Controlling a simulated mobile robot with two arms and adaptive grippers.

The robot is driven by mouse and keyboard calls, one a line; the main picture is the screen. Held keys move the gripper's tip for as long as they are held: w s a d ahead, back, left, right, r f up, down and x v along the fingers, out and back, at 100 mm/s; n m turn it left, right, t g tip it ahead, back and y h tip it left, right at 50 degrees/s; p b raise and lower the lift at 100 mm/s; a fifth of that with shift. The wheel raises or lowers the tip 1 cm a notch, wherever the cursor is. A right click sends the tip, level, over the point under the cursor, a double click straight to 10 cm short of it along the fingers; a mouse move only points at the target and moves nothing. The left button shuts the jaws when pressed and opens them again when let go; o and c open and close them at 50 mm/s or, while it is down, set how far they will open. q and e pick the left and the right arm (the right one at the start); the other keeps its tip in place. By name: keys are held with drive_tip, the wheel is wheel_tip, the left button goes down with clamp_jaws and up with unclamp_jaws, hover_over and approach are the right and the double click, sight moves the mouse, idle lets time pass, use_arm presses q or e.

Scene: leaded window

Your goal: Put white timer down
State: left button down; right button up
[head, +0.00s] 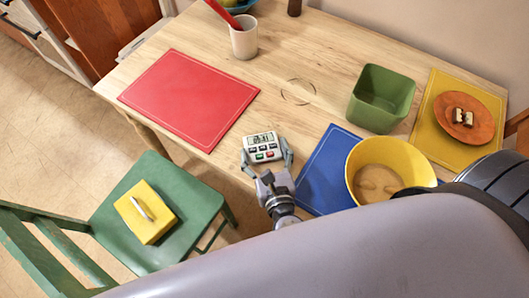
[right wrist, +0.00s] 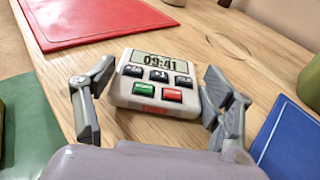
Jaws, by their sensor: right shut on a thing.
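The white timer (head: 262,148) has a small display, several dark buttons, a green one and a red one. It is between the two fingers of my right gripper (head: 267,160), near the table's front edge, between the red and blue mats. In the right wrist view the timer (right wrist: 157,82) faces the camera, with its display reading 09:41. The fingers of the right gripper (right wrist: 158,98) are at its left and right sides, shut on it. Whether its underside touches the wood, I cannot tell. My left gripper is not in view.
On the wooden table (head: 310,50) are a red mat (head: 190,97), a blue mat (head: 318,178), a yellow bowl (head: 378,182), a green square bowl (head: 381,97) and a cream cup (head: 244,40). An orange plate (head: 484,112) is on a yellow mat (head: 440,142). A green chair (head: 185,195) stands in front.

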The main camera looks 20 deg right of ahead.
drive_tip(key=o, duration=1.2)
drive_tip(key=shift+f, duration=0.1)
drive_tip(key=shift+r, duration=0.25)
drive_tip(key=v, duration=0.3)
drive_tip(key=b+v, duration=0.1)
drive_tip(key=v, duration=0.3)
drive_tip(key=b+v, duration=0.1)
drive_tip(key=v, duration=0.2)
drive_tip(key=shift+s+f, duration=0.2)
drive_tip(key=shift+s, duration=0.2)
drive_tip(key=shift+s+r+b, duration=0.25)
drive_tip(key=shift+s+b, duration=0.05)
drive_tip(key=shift+s, duration=0.3)
